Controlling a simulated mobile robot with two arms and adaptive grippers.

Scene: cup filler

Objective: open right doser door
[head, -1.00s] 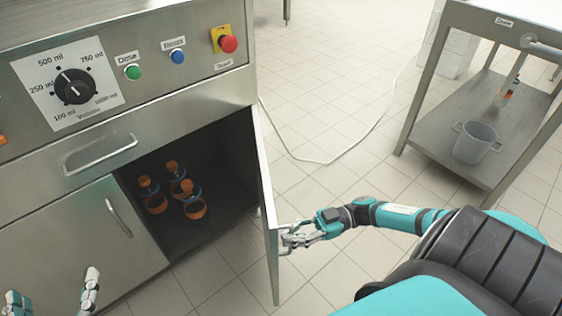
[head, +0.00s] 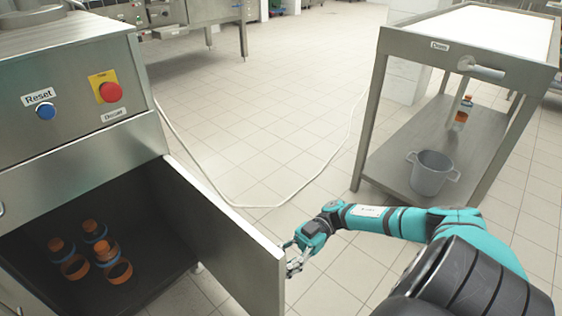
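The right doser door (head: 225,235) is a steel panel standing swung open. It reaches out from the right side of the dark cabinet opening (head: 150,225), with its inner face toward me. My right gripper (head: 294,262) is at the door's free edge, on its outer side. The door hides the handle and part of the fingers, so I cannot tell whether they are shut on it. My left gripper is out of view.
Orange-and-blue bottles (head: 104,250) stand inside the cabinet. At right is a steel table (head: 455,50) with a grey pot (head: 432,172) and a bottle (head: 461,113) on its lower shelf. A white cable (head: 262,206) crosses the otherwise clear tiled floor.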

